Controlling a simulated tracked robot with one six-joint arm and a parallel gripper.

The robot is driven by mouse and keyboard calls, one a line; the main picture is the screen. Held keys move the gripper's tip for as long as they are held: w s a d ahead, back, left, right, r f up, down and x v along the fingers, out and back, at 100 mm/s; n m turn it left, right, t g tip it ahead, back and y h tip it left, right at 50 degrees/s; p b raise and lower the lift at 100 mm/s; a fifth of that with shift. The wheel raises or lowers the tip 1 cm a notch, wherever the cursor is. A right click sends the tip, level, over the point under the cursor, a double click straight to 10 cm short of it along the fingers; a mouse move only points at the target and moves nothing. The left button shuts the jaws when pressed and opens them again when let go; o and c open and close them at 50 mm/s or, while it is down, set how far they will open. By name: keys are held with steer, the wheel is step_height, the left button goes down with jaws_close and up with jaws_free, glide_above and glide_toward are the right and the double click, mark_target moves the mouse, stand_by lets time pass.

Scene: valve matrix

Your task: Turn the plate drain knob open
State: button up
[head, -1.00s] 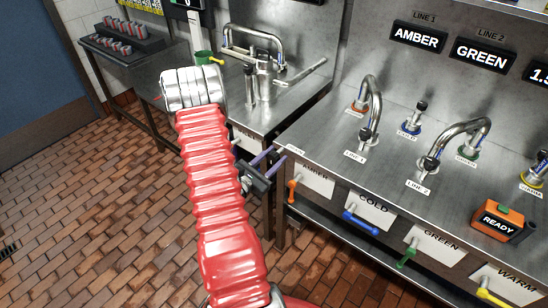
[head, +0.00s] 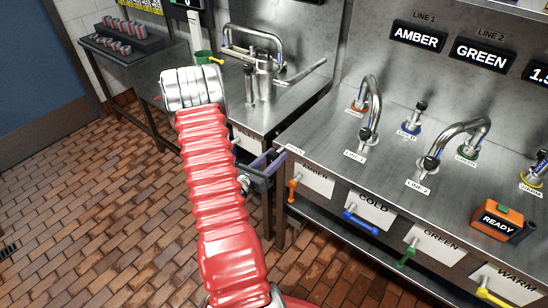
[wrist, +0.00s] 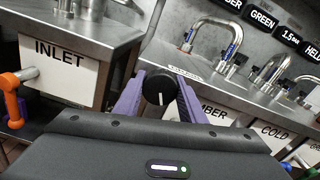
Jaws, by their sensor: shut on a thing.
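A round black knob (wrist: 160,88) with a white pointer line sits between the purple fingers of my gripper (wrist: 159,98) in the wrist view. The fingers are closed on its two sides. The pointer line stands close to upright, tilted slightly. In the head view my gripper (head: 268,165) is at the gap between the two steel counters, just below the near counter's left corner. The knob cannot be made out there behind the gripper. A small label (wrist: 184,72) lies on the counter edge behind the knob, too blurred to read.
An orange valve handle (wrist: 12,115) stands by the INLET panel (wrist: 62,70) on the left. Orange (head: 292,190), blue (head: 360,222), green (head: 406,257) and yellow (head: 491,297) handles line the right counter's front. Open brick floor (head: 110,210) lies left.

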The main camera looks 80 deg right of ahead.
steer(key=n, duration=0.6)
steer(key=shift+w, duration=0.1)
steer(key=n, duration=0.6)
steer(key=shift+d+n, duration=0.1)
steer(key=shift+n, duration=0.3)
steer(key=o, duration=1)
steer(key=shift+o, duration=0.2)
steer(key=v, duration=1.4)
steer(key=shift+d, duration=0.1)
